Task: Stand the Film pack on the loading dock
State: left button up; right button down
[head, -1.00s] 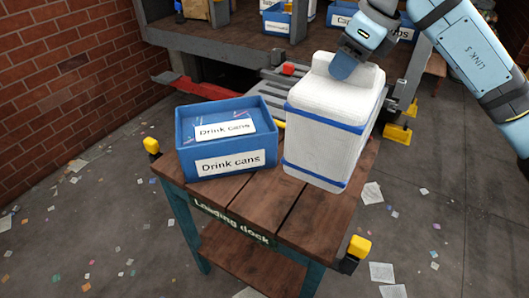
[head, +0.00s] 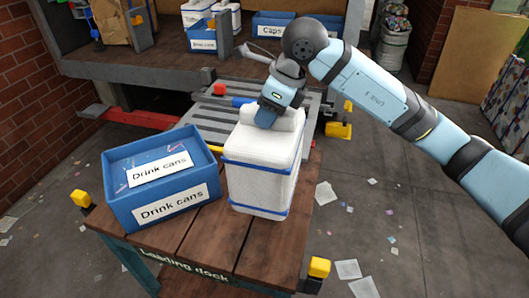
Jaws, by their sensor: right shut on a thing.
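The Film pack, a white wrapped block with blue bands (head: 262,172), is upright at the back right of the loading dock (head: 205,238), a brown wooden table with a name sign on its front edge. Its base appears to be on or just above the boards; the exact contact cannot be seen. My right gripper (head: 266,116) comes down from above and is shut on the narrower raised top of the pack. Its fingertips are partly hidden against the pack. My left gripper is not in view.
A blue crate labelled Drink cans (head: 165,205) stands on the dock just left of the pack. Yellow-capped corner posts (head: 319,268) mark the dock's edges. A grey roller belt (head: 210,115) lies behind. The front right boards are clear.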

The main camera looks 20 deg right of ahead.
notch_tip(320, 180, down, 7)
jog(key=shift+r+p, duration=0.2)
jog(key=shift+p, duration=0.35)
notch_tip(320, 180, down, 5)
jog(key=shift+r+p, duration=0.1)
jog(key=shift+p, duration=0.35)
jog(key=c, duration=1.2)
grip_release()
jog(key=shift+f, duration=0.25)
jog(key=o, duration=0.4)
